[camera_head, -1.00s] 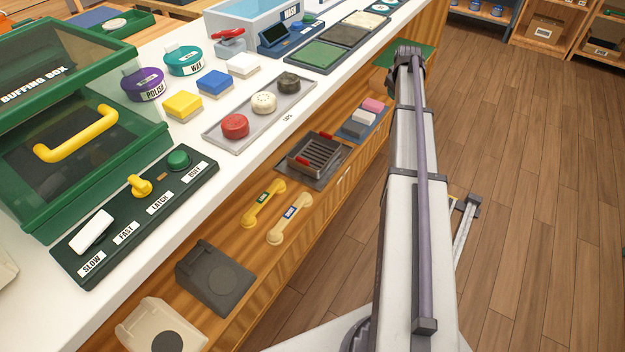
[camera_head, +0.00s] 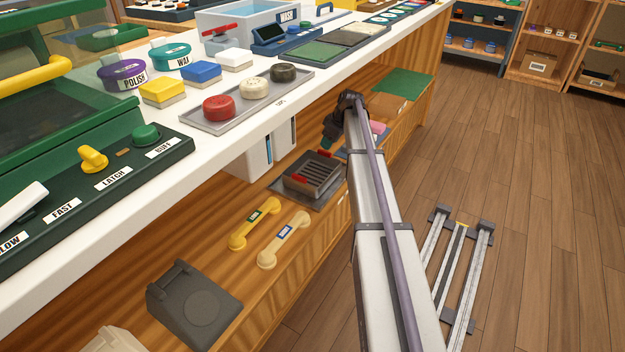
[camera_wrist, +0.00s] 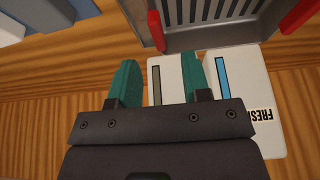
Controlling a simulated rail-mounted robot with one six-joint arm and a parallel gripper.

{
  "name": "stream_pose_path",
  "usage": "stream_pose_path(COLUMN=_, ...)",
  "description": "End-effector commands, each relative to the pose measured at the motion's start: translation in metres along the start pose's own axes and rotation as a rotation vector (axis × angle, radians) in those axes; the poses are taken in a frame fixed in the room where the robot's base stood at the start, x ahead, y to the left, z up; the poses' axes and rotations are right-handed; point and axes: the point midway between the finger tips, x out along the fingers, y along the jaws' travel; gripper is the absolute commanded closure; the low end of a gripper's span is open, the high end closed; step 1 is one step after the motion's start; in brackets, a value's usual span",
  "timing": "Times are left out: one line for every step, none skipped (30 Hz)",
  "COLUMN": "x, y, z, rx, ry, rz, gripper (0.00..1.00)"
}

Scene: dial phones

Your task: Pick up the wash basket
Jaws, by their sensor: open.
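The wash basket (camera_head: 312,178) is a dark grey slotted metal basket with red grips. It sits on a grey mat on the wooden lower shelf. In the wrist view, part of the basket (camera_wrist: 222,26) shows at the top, with a red grip on each side. My gripper (camera_wrist: 160,72) has teal fingers that are apart with nothing held between them. In the head view, my gripper (camera_head: 330,138) is by the far end of the basket, partly hidden by my arm. In the wrist view, the fingertips appear short of the basket's near wall.
White containers with a grey and a blue stripe (camera_head: 268,155) stand behind the basket; in the wrist view they (camera_wrist: 222,80) lie below the fingers. Yellow (camera_head: 255,222) and cream (camera_head: 284,240) handsets lie nearer on the shelf. The white counter (camera_head: 225,140) overhangs the shelf.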

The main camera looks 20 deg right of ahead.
Motion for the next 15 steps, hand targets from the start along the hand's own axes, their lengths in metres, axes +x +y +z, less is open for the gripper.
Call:
stream_pose_path(x=0.017, y=0.001, z=0.004, rx=-0.001, ry=0.0, rz=0.0, gripper=0.56)
stream_pose_path(x=0.023, y=0.001, z=0.005, rx=-0.001, ry=0.0, rz=0.0, gripper=0.56)
stream_pose_path(x=0.032, y=0.002, z=0.006, rx=-0.001, ry=0.0, rz=0.0, gripper=0.56)
stream_pose_path(x=0.038, y=0.002, z=0.006, rx=-0.001, ry=0.0, rz=0.0, gripper=0.56)
stream_pose_path(x=0.044, y=0.002, z=0.006, rx=-0.001, ry=0.0, rz=0.0, gripper=0.56)
stream_pose_path(x=0.048, y=0.002, z=0.005, rx=-0.001, ry=0.0, rz=0.0, gripper=0.56)
stream_pose_path(x=0.049, y=0.002, z=0.005, rx=0.0, ry=0.0, rz=0.0, gripper=0.56)
stream_pose_path(x=0.049, y=0.002, z=0.004, rx=0.0, ry=0.0, rz=0.0, gripper=0.56)
stream_pose_path(x=0.047, y=0.002, z=0.003, rx=0.0, ry=0.0, rz=0.0, gripper=0.56)
stream_pose_path(x=0.046, y=0.002, z=0.003, rx=0.001, ry=0.0, rz=0.0, gripper=0.56)
stream_pose_path(x=0.045, y=0.002, z=0.003, rx=0.001, ry=0.0, rz=0.0, gripper=0.56)
stream_pose_path(x=0.045, y=0.001, z=0.003, rx=0.001, ry=0.0, rz=0.0, gripper=0.56)
stream_pose_path(x=0.045, y=0.001, z=0.002, rx=0.001, ry=0.0, rz=0.0, gripper=0.56)
stream_pose_path(x=0.045, y=0.001, z=0.002, rx=0.001, ry=0.0, rz=0.0, gripper=0.58)
stream_pose_path(x=0.045, y=0.001, z=0.002, rx=0.0, ry=0.0, rz=0.0, gripper=0.62)
